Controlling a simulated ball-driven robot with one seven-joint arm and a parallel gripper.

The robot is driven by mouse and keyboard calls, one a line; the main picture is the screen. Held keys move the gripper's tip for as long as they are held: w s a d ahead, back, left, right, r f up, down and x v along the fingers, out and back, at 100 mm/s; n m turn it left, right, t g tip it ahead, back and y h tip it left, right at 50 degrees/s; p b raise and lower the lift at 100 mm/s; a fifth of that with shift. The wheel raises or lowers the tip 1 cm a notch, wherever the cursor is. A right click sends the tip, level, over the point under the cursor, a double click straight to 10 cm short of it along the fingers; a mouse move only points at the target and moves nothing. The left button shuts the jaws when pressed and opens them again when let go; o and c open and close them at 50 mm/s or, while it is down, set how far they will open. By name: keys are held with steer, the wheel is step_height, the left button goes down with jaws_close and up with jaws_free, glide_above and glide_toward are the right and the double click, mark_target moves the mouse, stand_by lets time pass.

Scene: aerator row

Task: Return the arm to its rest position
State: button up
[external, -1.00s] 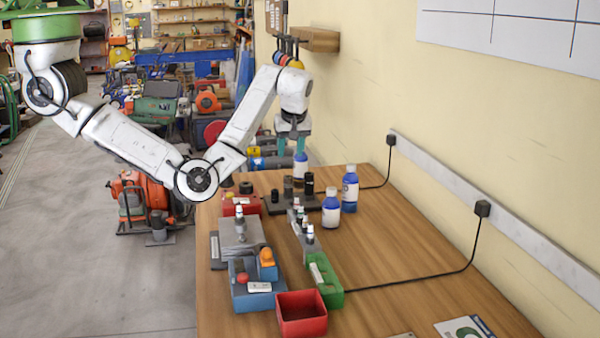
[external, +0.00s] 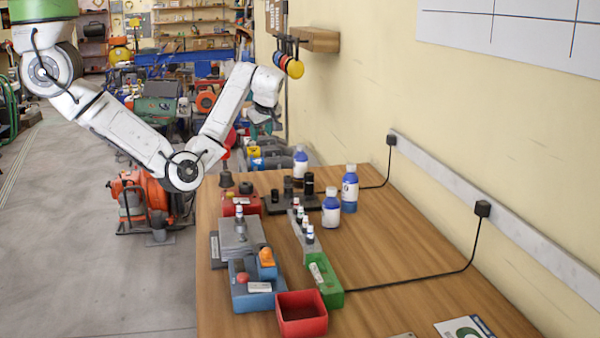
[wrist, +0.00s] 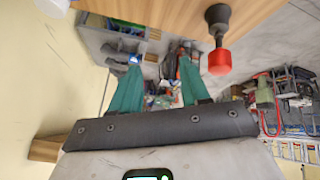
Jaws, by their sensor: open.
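My gripper (external: 266,124) is in the air beyond the far end of the wooden table (external: 400,265), above table height and apart from the bottles. In the wrist view its two teal fingers (wrist: 158,75) are spread with nothing between them. My arm is bent, its elbow low near the table's far left corner. A white bottle with a blue band (external: 300,166) stands at the table's far end, below and right of the gripper.
Two blue-and-white bottles (external: 331,208) (external: 350,190) stand near the wall. A red bin (external: 301,313), a green block (external: 326,281) and a blue box (external: 250,293) lie in front. A black-and-red knob-like object (wrist: 219,50) is close to the fingers in the wrist view. The table's right side is mostly clear.

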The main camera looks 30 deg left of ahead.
steer(key=a+n+y+p, duration=0.2)
steer(key=a+n+p, duration=0.15)
steer(key=a, duration=0.95)
steer(key=shift+m, duration=0.45)
steer(key=s+a+f, duration=0.2)
steer(key=a+f, duration=0.1)
steer(key=s+a+f+b, duration=0.1)
steer(key=s+a+f, duration=0.1)
steer(key=a+f, duration=0.2)
steer(key=s+a+f+b, duration=0.1)
steer(key=s+a+f, duration=0.2)
steer(key=shift+a+f, duration=0.15)
steer(key=shift+f, duration=0.2)
steer(key=s+a+f+m+g+h+b, duration=0.1)
steer(key=s+f+m+g+h+b, duration=0.15)
steer(key=s+f+m+b, duration=0.9)
steer(key=s+d+f+m+h+p, duration=0.2)
steer(key=s+d, duration=0.6)
steer(key=d, duration=0.1)
steer(key=s+d+f+m+h+p, duration=0.2)
steer(key=s+d+m, duration=0.1)
steer(key=s+d, duration=0.5)
steer(key=shift+s+d+f+g, duration=0.3)
steer(key=shift+s+d+g, duration=0.15)
steer(key=shift+s, duration=0.1)
steer(key=shift+h, duration=0.25)
